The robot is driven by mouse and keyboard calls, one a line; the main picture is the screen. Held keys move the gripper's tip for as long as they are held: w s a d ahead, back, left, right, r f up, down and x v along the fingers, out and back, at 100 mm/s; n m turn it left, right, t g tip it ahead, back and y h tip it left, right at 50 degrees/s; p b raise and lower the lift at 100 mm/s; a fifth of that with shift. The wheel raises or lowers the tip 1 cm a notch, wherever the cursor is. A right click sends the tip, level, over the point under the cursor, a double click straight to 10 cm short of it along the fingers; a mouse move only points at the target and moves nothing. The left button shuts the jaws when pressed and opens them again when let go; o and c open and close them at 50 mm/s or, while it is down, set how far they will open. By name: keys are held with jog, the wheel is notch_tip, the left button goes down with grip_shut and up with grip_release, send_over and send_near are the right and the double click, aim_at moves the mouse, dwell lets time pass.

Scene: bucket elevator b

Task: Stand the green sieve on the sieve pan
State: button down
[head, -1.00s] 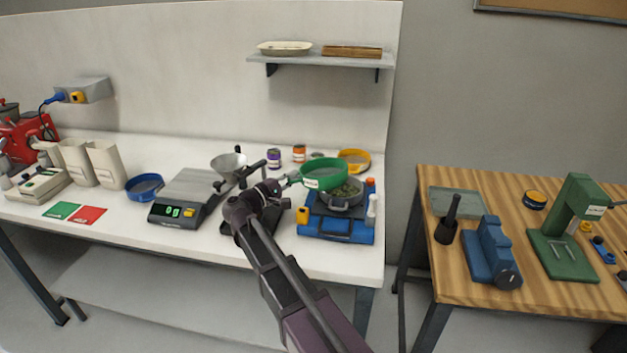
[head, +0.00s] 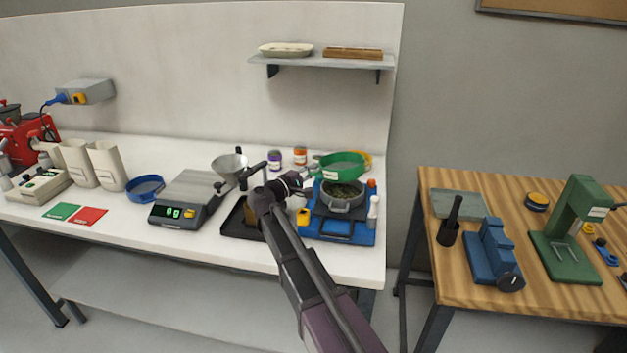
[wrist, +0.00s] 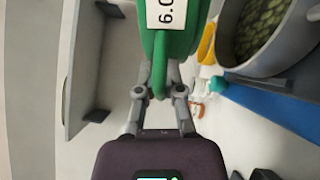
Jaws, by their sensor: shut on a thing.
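The green sieve (head: 342,164) is off the table in my gripper (head: 307,182), behind the grey round pan in the head view. My gripper, also in the wrist view (wrist: 160,88), is shut on the sieve's green handle. The sieve's green wall (wrist: 178,42) with a white label fills the top middle there. The grey round pan (head: 343,208) sits on a blue machine (head: 338,228) and holds green granules; it looks like the sieve pan, but I cannot be sure. The pan also shows in the wrist view (wrist: 283,66), right of the sieve and apart from it.
A yellow ring-shaped thing (head: 367,158) is partly hidden behind the sieve. Purple (head: 274,161) and orange (head: 300,156) jars stand behind my gripper. A funnel stand (head: 229,165), a scale (head: 187,200) and a blue sieve (head: 145,186) are to the left. A shelf (head: 322,60) hangs above.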

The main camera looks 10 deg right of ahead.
jog(key=shift+w+d+f+b, duration=0.15)
jog(key=shift+d+f+b, duration=0.05)
jog(key=shift+f+b, duration=0.75)
jog(key=shift+w+d+f+b, duration=0.15)
jog(key=shift+f+b, duration=0.7)
jog(key=shift+f, duration=0.05)
jog(key=shift+f+b, duration=0.6)
jog(key=c, duration=0.7)
grip_release()
jog(key=shift+r, duration=0.25)
jog(key=shift+r+p, duration=0.5)
jog(key=shift+p, duration=0.2)
jog(key=b+v, duration=0.1)
jog(key=v, duration=1.1)
